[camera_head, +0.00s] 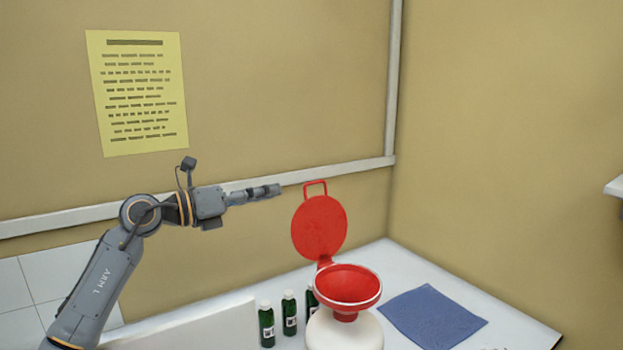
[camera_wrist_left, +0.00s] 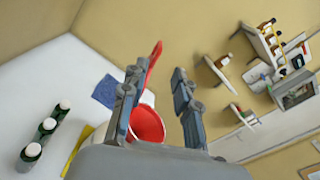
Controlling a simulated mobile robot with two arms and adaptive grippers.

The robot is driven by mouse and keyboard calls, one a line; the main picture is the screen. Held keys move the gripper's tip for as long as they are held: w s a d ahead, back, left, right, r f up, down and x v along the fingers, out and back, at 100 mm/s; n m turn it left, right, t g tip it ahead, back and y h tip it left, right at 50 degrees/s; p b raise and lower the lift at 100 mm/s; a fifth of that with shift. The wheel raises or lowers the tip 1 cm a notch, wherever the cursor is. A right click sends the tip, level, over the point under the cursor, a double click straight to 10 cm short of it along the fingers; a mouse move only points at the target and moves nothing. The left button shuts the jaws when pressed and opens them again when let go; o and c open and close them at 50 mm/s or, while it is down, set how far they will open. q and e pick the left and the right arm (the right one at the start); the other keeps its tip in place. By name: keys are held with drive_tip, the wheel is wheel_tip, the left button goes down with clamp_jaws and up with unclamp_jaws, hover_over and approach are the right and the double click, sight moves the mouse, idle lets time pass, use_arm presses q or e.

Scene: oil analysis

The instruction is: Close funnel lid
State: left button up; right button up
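The red funnel (camera_head: 348,286) sits on a white round container (camera_head: 343,332) on the white table. Its round red lid (camera_head: 319,227) stands upright, hinged at the funnel's back left, with a loop handle at the top. My left gripper (camera_head: 272,190) is level with the top of the lid, just left of its handle, and appears apart from it. In the left wrist view the gripper (camera_wrist_left: 160,80) has its two fingers spread with nothing clasped between them. The funnel bowl (camera_wrist_left: 147,124) and the edge-on lid (camera_wrist_left: 153,63) show behind the left finger. My right gripper is not in view.
Several green bottles with white caps (camera_head: 267,325) stand left of the funnel. A blue cloth (camera_head: 434,316) lies to its right on the white table (camera_head: 384,259). A wall is close behind, with a yellow notice (camera_head: 138,92). The space above the funnel bowl is clear.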

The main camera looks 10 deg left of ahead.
sight(313, 183)
use_arm(q)
drive_tip(key=p+x, duration=0.3)
drive_tip(key=x, duration=0.7)
drive_tip(key=shift+r+p, duration=0.1)
drive_tip(key=shift+p, duration=0.25)
drive_tip(key=shift+x, duration=0.75)
drive_tip(key=shift+c, duration=0.4)
clamp_jaws()
